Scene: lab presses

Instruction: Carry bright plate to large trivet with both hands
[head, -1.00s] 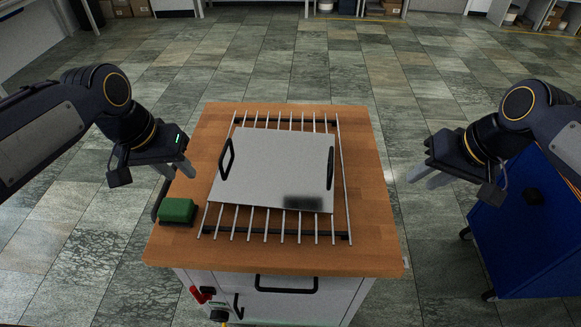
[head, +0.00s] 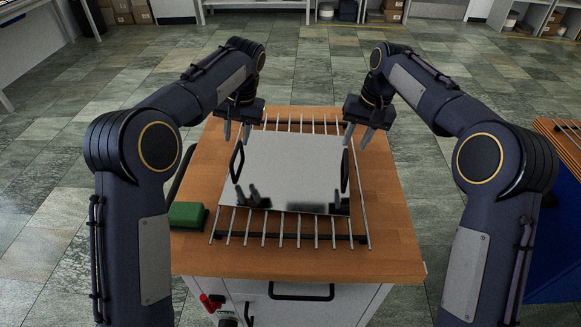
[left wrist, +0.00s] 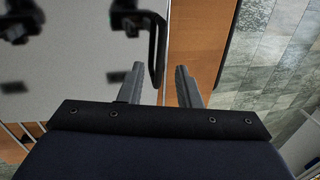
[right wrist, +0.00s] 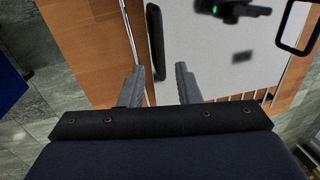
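The bright plate (head: 290,165) is a shiny flat sheet with a black handle at each side. It lies on a rack of thin metal rods (head: 298,242) on a wooden-topped cart. My left gripper (head: 237,131) is open and empty above the left handle (head: 237,163); that handle shows between its fingers' line in the left wrist view (left wrist: 160,50). My right gripper (head: 358,135) is open and empty above the right handle (head: 345,170), which also shows in the right wrist view (right wrist: 156,42). A second rack (head: 573,130) is partly visible at the right edge; I cannot tell which is the large trivet.
A green block (head: 187,215) sits at the left of the wooden top (head: 385,250). At the right, a blue cabinet (head: 562,235) stands under another wooden top (head: 565,148), partly hidden by my right arm. Tiled floor is open behind the cart.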

